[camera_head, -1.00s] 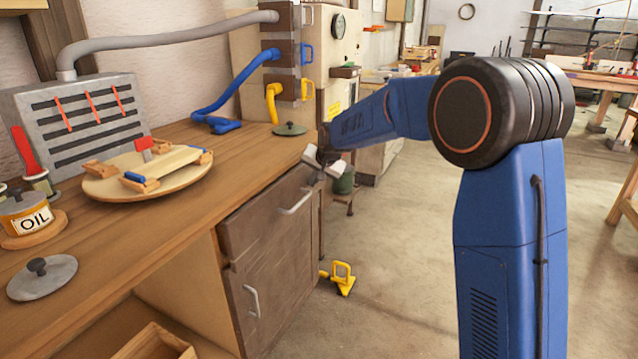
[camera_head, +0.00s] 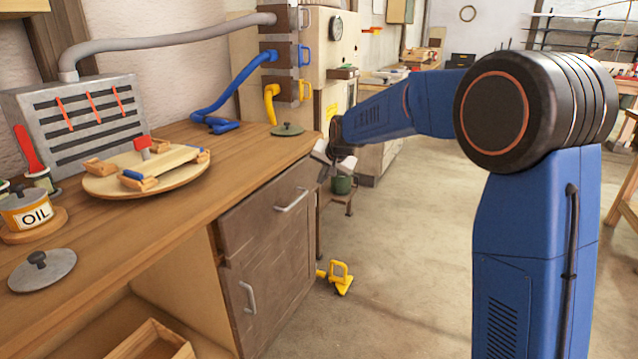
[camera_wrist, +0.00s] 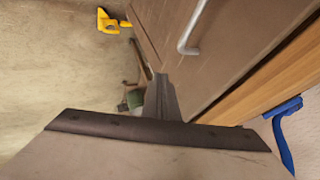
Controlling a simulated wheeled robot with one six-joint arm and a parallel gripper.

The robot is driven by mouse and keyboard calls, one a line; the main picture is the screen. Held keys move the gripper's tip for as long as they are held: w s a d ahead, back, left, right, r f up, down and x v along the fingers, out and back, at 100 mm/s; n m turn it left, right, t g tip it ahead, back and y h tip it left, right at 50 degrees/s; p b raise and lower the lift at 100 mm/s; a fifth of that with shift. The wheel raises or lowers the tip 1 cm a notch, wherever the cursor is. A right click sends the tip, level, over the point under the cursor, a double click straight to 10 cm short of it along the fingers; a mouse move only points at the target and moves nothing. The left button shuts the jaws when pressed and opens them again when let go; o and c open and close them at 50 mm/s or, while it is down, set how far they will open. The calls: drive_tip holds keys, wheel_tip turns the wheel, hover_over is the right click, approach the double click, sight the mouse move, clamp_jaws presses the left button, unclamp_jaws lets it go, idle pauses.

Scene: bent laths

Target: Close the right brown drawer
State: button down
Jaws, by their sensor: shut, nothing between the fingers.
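The brown drawer (camera_head: 262,215) is at the top of the cabinet under the right end of the wooden counter, with a pale bar handle (camera_head: 291,200). Its front looks close to level with the door below; I cannot tell whether a small gap remains. In the wrist view the drawer front (camera_wrist: 225,55) and its handle (camera_wrist: 188,32) show beyond the fingers. My gripper (camera_head: 330,158) is shut and empty, just off the far right corner of the drawer and counter. In the wrist view its fingertips (camera_wrist: 160,88) are beside the drawer front; contact is unclear.
A brown door (camera_head: 270,290) with a handle is below the drawer. A yellow object (camera_head: 340,277) lies on the floor beside the cabinet. A green pot (camera_head: 343,185) stands on a low stool behind my gripper. A round lid (camera_head: 288,129) lies on the counter corner. Floor to the right is open.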

drive_tip(key=v, duration=0.6)
drive_tip(key=s+f+m+g+y, duration=0.2)
drive_tip(key=s+f+m+g, duration=0.15)
drive_tip(key=f, duration=0.55)
drive_tip(key=m+t+y, duration=0.6)
drive_tip(key=m+y, duration=0.5)
drive_tip(key=m, duration=0.5)
approach(300, 185)
drive_tip(key=x, duration=0.6)
drive_tip(key=shift+w+a, duration=0.1)
drive_tip(key=shift+a, duration=0.05)
